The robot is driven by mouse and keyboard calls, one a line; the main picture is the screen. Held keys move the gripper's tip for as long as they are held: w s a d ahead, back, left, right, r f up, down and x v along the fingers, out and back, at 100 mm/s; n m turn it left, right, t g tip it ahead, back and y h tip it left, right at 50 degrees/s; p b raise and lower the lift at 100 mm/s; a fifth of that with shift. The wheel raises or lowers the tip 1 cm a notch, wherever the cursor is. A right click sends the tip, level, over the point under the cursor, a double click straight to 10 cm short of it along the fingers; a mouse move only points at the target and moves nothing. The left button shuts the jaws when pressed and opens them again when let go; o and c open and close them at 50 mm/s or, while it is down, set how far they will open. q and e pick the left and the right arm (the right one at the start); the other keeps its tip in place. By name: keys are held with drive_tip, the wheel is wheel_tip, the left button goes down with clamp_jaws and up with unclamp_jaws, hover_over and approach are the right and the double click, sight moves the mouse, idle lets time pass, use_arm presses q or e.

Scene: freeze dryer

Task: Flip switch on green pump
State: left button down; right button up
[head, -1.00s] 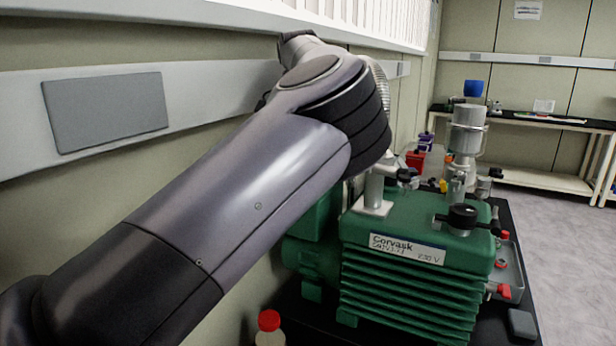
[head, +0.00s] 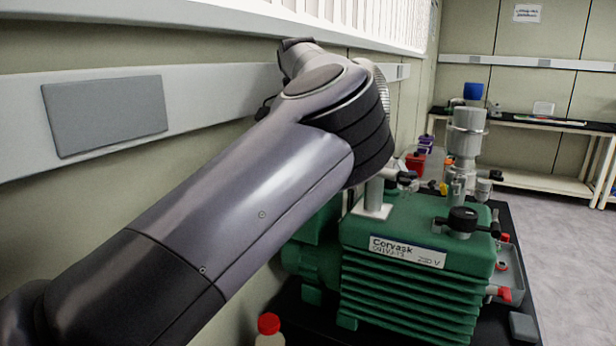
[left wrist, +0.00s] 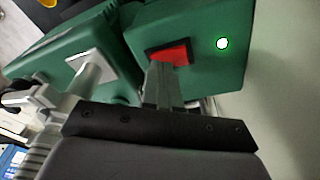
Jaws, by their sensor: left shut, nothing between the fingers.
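The green pump (head: 415,290) stands on a dark surface at the right of the head view. My left arm reaches across from the left, and its gripper is hidden behind the arm there. In the left wrist view the pump's green housing (left wrist: 205,85) fills the upper middle. A red switch (left wrist: 172,54) in a dark frame sits on it, with a lit green-white light (left wrist: 222,43) to its right. My left gripper (left wrist: 164,66) is shut and empty, with its tips at the lower edge of the switch. I cannot tell whether they touch it. My right gripper is not in view.
A red-capped bottle (head: 269,326) stands at the front left of the pump. A metal fitting (head: 467,140) rises behind it, and a grey tray (head: 508,275) lies to its right. The wall (head: 215,200) is close behind my left arm.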

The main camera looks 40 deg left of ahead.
use_arm(q)
wheel_tip(320, 180, up, 2)
drive_tip(key=shift+r+p, duration=0.1)
drive_tip(key=shift+p, duration=0.55)
drive_tip(key=shift+r, duration=2.2)
